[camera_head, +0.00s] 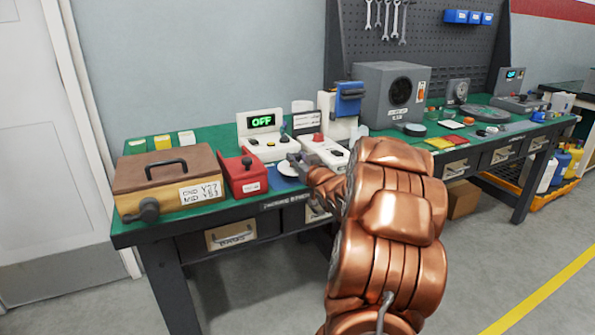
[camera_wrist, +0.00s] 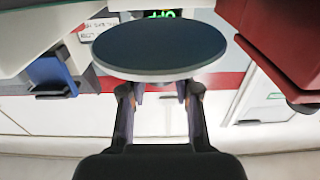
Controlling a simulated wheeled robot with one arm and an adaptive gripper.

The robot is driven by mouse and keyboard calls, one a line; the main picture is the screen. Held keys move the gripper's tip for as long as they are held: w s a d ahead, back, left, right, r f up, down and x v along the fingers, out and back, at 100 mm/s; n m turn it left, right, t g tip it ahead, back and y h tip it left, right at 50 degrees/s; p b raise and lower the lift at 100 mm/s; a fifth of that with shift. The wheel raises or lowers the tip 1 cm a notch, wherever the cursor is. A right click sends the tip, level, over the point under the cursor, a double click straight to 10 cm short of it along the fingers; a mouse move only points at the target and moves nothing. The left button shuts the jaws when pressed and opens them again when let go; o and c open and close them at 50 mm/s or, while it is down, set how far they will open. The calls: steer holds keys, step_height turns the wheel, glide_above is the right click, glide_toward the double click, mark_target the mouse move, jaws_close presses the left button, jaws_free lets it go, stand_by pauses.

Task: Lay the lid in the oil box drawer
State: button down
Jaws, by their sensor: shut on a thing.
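My gripper (camera_wrist: 160,92) is shut on the edge of a round, flat lid (camera_wrist: 160,45) with a dark face and pale rim. In the head view, my gripper (camera_head: 300,164) is over the bench's front, partly hidden by my copper arm, with the disc (camera_head: 287,170) just left of it. The drawer fronts under the bench are shut: one with a metal pull (camera_head: 231,236) is at left, and another (camera_head: 317,212) is partly behind my arm. I cannot tell which is the oil box drawer.
A red box (camera_head: 243,176) stands close left of my gripper, beside a wooden case (camera_head: 170,180) with a black handle. A unit showing OFF (camera_head: 262,122) and a white device with a red button (camera_head: 322,146) stand behind. The floor before the bench's left end is clear.

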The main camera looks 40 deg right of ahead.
steer(key=shift+f, duration=1.65)
steer(key=shift+f+b, duration=0.15)
steer(key=shift+b, duration=0.15)
steer(key=c, duration=0.8)
jaws_free()
